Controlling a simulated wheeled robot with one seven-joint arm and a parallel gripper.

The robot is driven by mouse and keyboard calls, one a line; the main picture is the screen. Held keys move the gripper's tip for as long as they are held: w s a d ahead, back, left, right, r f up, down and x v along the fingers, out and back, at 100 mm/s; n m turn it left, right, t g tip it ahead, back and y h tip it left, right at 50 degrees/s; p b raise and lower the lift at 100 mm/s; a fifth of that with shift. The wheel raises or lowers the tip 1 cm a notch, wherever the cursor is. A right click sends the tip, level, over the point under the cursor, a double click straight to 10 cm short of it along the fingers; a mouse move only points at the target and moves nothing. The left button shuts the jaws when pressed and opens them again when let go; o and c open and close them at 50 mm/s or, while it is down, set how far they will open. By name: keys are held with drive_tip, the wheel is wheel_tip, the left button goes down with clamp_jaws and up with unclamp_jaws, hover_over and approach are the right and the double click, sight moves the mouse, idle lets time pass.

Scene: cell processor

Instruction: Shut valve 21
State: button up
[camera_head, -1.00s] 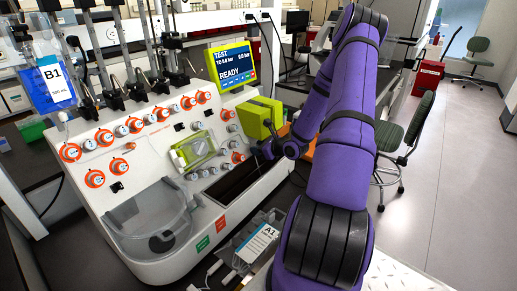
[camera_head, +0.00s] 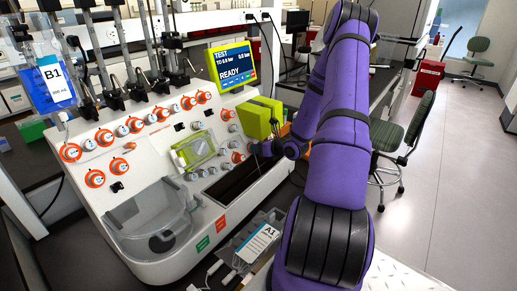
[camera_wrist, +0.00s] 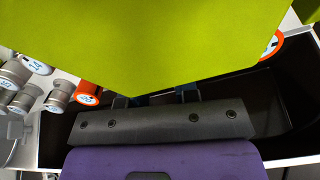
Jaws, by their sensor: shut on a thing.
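The cell processor (camera_head: 150,190) stands at the left with many small orange-ringed valves on its slanted panel. Their numbers are too small to read in the head view, so I cannot tell which is valve 21. My gripper (camera_head: 266,149) is low at the panel's right end, just below a yellow-green box (camera_head: 253,121). In the wrist view the box (camera_wrist: 150,45) fills the upper middle, very close, and covers my fingertips. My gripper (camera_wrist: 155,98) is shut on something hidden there. An orange-ringed valve (camera_wrist: 275,47) shows partly beside the box.
Grey knobs (camera_wrist: 57,97) and an orange-ringed valve (camera_wrist: 87,94) lie left of the box. A dark trough (camera_head: 240,180) runs below it. A screen (camera_head: 232,66) reading READY stands above. A green chair (camera_head: 400,140) is at right, with open floor beyond.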

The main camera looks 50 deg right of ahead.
drive_tip(key=o, duration=0.9)
drive_tip(key=v, duration=1)
drive_tip(key=shift+s+r, duration=0.2)
drive_tip(key=shift+s, duration=0.15)
